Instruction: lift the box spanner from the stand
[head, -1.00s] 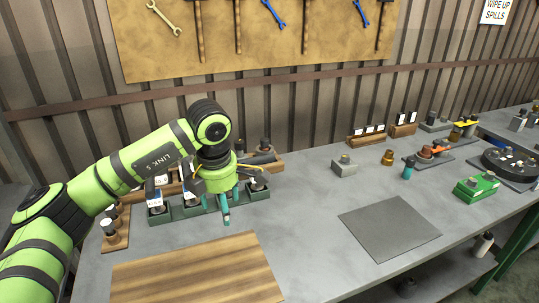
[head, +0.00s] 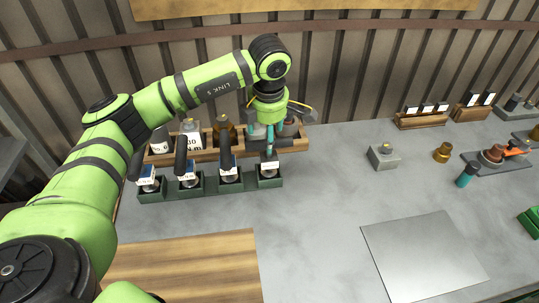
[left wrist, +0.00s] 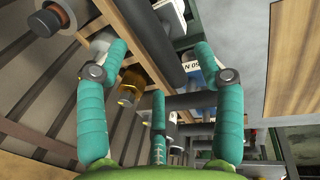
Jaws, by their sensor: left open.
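A green stand (head: 208,188) with several compartments is left of centre in the head view. It holds black-handled tools with white-and-blue labels, such as the one in its third compartment (head: 225,150). I cannot tell which of them is the box spanner. My left gripper (head: 262,138) is above and behind the stand's right end, its teal fingers pointing down. In the left wrist view the fingers (left wrist: 158,75) are spread open. A dark bar (left wrist: 190,101) shows beyond them, and I cannot tell whether they touch it. My right gripper is not in view.
A wooden rack (head: 172,157) with bottles stands right behind the green stand; an amber bottle (left wrist: 130,85) is close to the fingers. A wooden board (head: 190,265) lies in front. A grey mat (head: 425,255) lies at right, with clear table between.

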